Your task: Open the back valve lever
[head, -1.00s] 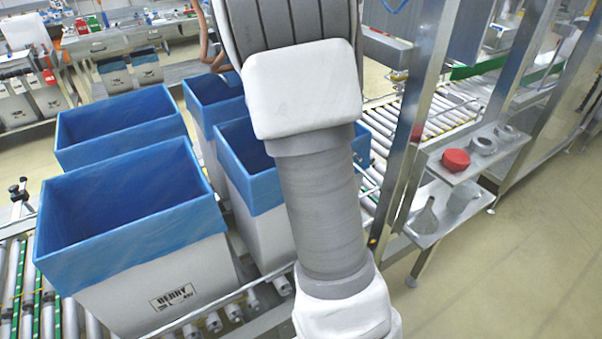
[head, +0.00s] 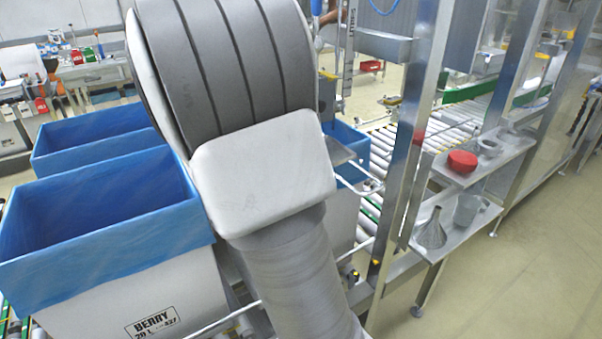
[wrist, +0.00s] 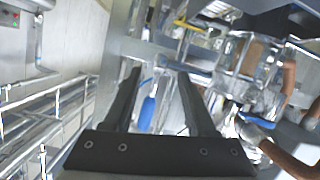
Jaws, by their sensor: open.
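My gripper (wrist: 160,78) is open and empty in the wrist view, its two dark fingers apart. Between and beyond the fingers is a small blue part (wrist: 149,108), perhaps a handle. A yellow bar (wrist: 190,27) shows above, near steel pipework. I cannot tell for sure which part is the back valve lever. In the head view my arm fills the middle and the gripper is out of sight.
Blue-lined white boxes (head: 130,300) stand at left on a roller conveyor. Steel posts (head: 412,130) rise right of my arm. Open floor (head: 530,280) lies at right.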

